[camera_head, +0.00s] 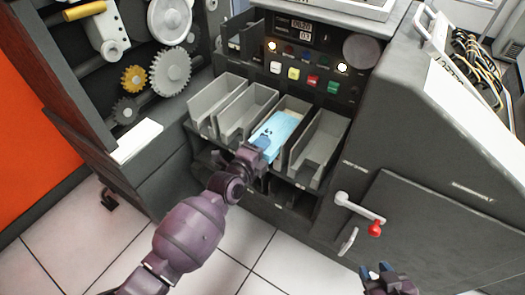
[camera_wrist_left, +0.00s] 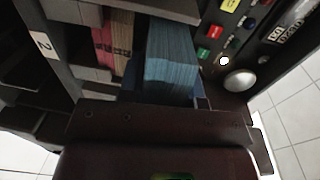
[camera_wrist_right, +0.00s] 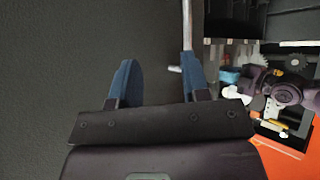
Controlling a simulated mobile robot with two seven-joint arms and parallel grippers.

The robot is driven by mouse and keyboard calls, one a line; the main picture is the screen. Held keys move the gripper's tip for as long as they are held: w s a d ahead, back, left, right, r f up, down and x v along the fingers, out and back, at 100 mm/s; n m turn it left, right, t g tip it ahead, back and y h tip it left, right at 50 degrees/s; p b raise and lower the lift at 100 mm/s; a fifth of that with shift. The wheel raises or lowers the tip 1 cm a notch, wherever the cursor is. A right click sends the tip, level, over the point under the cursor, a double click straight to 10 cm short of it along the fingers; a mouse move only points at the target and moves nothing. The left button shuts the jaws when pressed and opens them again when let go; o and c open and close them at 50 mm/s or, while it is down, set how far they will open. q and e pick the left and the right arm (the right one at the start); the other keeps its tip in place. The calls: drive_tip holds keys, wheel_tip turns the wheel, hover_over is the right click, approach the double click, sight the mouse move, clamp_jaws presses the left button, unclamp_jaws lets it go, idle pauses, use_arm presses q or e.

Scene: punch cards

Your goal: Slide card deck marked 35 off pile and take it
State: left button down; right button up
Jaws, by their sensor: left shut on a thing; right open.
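A light blue card deck (camera_head: 280,127) lies in the third tray from the left of the machine's row. Dark marks show on its top, too small to read surely. My left gripper (camera_head: 262,152) is shut on the front end of this deck. In the left wrist view the blue deck (camera_wrist_left: 172,62) stands out as a thick stack of card edges; the fingertips are mostly hidden there. My right gripper (camera_head: 378,270) is open and empty, low in front of the machine; its two blue fingers stand apart in the right wrist view (camera_wrist_right: 158,80).
Grey trays flank the deck; the right tray (camera_head: 318,148) looks empty. A red-knobbed crank handle (camera_head: 360,210) sticks out of the machine's front near my right gripper. Buttons (camera_head: 293,73) sit above the trays. Red and tan cards (camera_wrist_left: 112,38) lie beside the blue ones.

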use_arm(q)
drive_tip(key=shift+r+p, duration=0.35)
drive_tip(key=shift+r, duration=0.45)
drive_tip(key=shift+r, duration=0.1)
